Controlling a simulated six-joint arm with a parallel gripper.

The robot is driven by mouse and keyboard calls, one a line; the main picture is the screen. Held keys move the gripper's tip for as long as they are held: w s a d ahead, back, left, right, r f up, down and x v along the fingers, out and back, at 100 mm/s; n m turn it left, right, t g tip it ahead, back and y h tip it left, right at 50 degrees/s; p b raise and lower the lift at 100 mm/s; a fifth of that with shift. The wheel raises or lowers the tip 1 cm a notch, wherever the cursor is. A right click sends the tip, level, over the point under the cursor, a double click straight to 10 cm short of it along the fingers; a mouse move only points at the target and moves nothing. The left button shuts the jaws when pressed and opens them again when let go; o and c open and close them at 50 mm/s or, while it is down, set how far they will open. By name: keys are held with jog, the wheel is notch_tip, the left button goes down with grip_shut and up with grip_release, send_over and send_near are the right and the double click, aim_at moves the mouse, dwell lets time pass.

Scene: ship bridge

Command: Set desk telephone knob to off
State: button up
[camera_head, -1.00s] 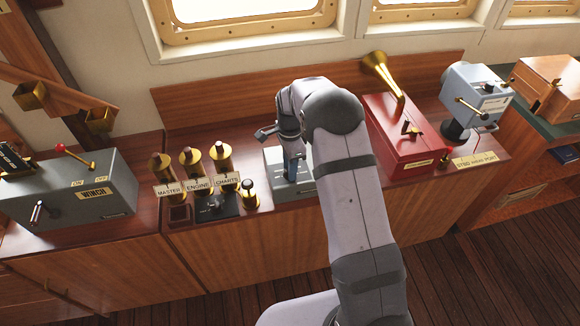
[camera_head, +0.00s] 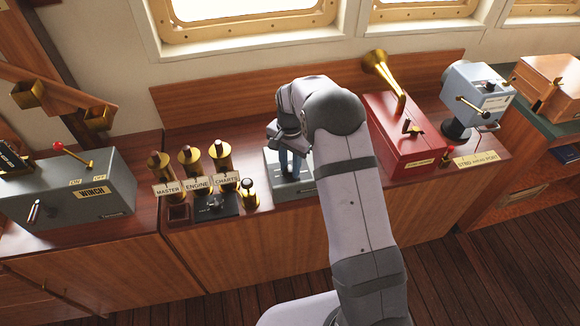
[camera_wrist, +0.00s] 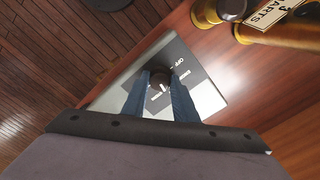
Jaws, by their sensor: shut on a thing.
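The desk telephone is a light grey box (camera_head: 290,190) on the wooden console, partly hidden by my arm in the head view. In the wrist view its pale top face (camera_wrist: 208,98) carries a dark panel with a round dark knob (camera_wrist: 160,77). White lettering lies around the knob; OFF is readable on the far side, and the other marks are too small to read surely. My gripper (camera_wrist: 160,84) points down with its blue fingers on either side of the knob, shut on it. In the head view my gripper (camera_head: 292,168) is over the box. The knob's pointer direction is unclear.
Brass tubes labelled MASTER (camera_head: 167,175), ENGINE (camera_head: 193,172) and CHARTS (camera_head: 223,172) stand close left, with a small brass post (camera_head: 249,195) nearest. A red box (camera_head: 405,140) with a brass horn is at right. A grey winch box (camera_head: 75,190) is far left.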

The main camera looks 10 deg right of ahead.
jog(key=n, duration=0.5)
jog(key=shift+n, duration=0.3)
jog(key=n, duration=0.4)
jog(key=shift+b, duration=0.4)
jog(key=n, duration=0.5)
jog(key=shift+r+n, duration=0.1)
jog(key=shift+n, duration=2.6)
jog(key=o, duration=1.1)
jog(key=shift+c, duration=0.2)
